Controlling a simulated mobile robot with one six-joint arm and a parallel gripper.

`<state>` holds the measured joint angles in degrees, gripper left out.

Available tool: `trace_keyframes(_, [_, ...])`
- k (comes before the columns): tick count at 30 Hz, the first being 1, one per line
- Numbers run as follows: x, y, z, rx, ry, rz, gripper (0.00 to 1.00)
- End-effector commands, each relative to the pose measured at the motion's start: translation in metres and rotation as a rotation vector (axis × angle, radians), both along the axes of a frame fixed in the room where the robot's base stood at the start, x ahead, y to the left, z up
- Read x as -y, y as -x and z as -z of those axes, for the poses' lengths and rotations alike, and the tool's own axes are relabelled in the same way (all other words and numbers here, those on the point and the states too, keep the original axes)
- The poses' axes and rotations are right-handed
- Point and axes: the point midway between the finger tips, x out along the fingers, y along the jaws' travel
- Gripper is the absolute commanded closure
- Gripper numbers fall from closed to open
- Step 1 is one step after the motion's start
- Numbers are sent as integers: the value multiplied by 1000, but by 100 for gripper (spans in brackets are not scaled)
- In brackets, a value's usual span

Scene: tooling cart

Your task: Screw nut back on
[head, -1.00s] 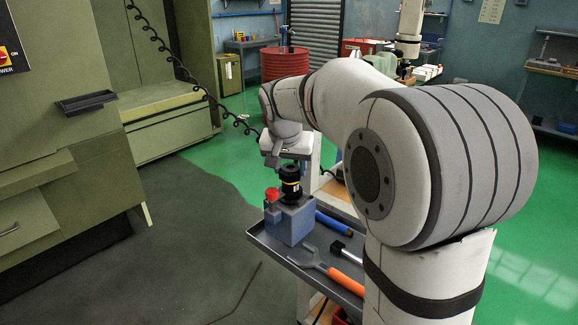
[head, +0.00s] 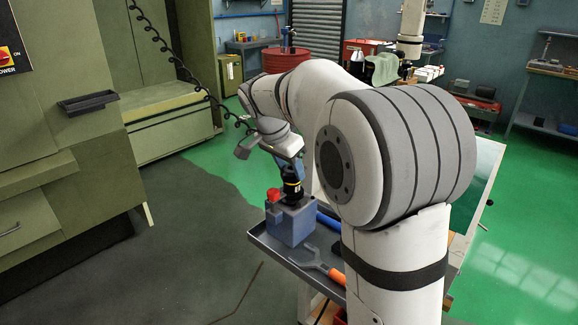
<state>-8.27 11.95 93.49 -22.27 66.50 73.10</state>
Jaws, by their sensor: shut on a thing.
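A black tool holder with a yellow ring (head: 293,189) stands upright in a blue-grey block (head: 290,222) on the cart tray. My gripper (head: 294,169) comes down from above, tilted, at the black top of the holder. It is shut on the black nut at that top. The fingers and the nut are small and dark, so their edges and the fit of the nut on the holder cannot be made out.
The cart tray (head: 262,240) also holds a red-capped part (head: 273,195) beside the holder, a spanner with an orange handle (head: 337,275) and a blue bar (head: 328,221). A green machine (head: 60,150) stands at left. My arm hides the tray's right side.

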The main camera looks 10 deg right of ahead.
Motion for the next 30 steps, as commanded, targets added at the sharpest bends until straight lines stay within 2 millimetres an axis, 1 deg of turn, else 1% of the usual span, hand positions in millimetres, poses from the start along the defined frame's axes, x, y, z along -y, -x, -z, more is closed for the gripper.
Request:
trace_keyframes(6, [0, 0, 0, 1, 1, 9, 90])
trace_keyframes(7, [0, 0, 0, 0, 1, 8, 51])
trace_keyframes(15, [0, 0, 0, 0, 0, 6, 29])
trace_keyframes(23, [0, 0, -1, 0, 0, 5, 28])
trace_keyframes(26, [-3, 2, -9, 2, 0, 5, 28])
trace_keyframes(30, [-11, 6, -31, 3, 0, 3, 28])
